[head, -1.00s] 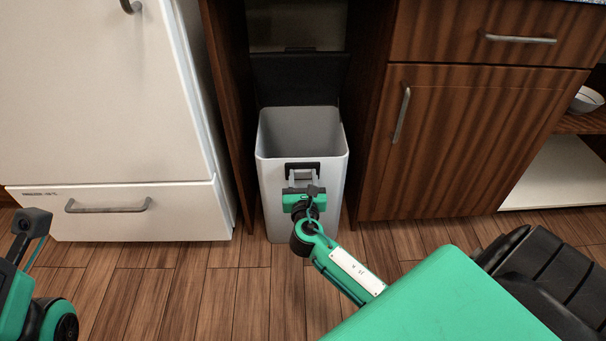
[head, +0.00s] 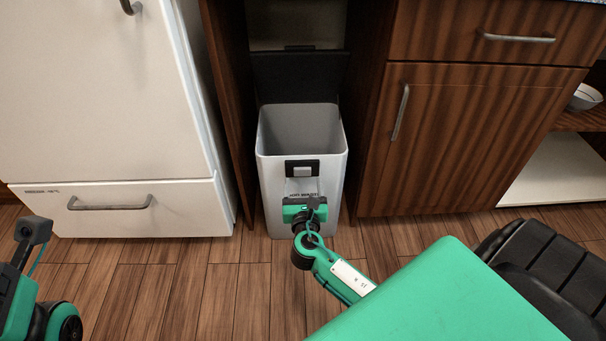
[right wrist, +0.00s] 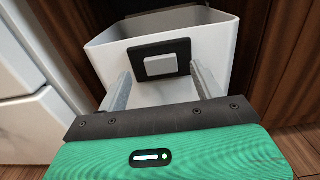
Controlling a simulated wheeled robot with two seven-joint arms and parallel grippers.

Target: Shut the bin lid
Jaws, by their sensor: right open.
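A light grey bin (head: 268,195) stands in the recess between the cabinets, its top open. Its dark lid (head: 297,76) is raised upright behind the opening. A black plate with a pale button (head: 302,170) is on the bin's front, near the rim. My right gripper (head: 302,186) is in front of the bin just below the button, with its fingers apart and nothing between them. In the right wrist view, the fingers (right wrist: 160,88) point at the bin front, to either side and below the button plate (right wrist: 160,62). My left gripper is not in view; only part of my left arm shows.
A white fridge with a drawer (head: 115,208) stands left of the bin. A brown cabinet (head: 465,140) with metal handles is on the right. A bowl (head: 586,97) sits on a shelf at the far right. Wooden floor (head: 235,290) is clear in front.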

